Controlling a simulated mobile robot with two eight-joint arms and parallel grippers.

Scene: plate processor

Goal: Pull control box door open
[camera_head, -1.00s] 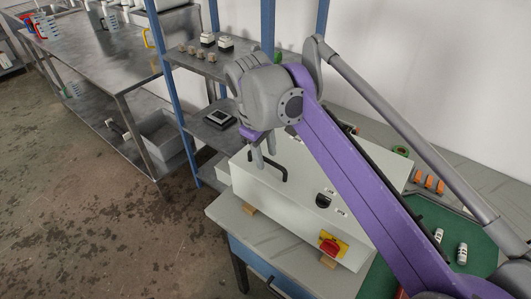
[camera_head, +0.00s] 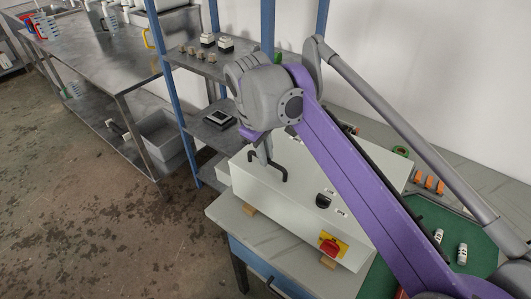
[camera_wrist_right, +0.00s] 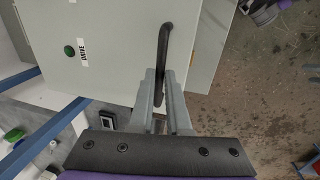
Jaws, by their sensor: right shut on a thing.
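The control box (camera_head: 300,208) is a pale grey box lying on a workbench in the head view. Its door carries a black bar handle (camera_head: 281,172) near its left end. My right gripper (camera_head: 268,163) reaches down to the door from above. In the right wrist view its two fingers (camera_wrist_right: 160,88) are shut on the lower end of the handle. The door looks closed. My left gripper is not in view.
A blue-posted shelf (camera_head: 172,85) stands close behind. Open floor (camera_head: 90,220) lies to the left.

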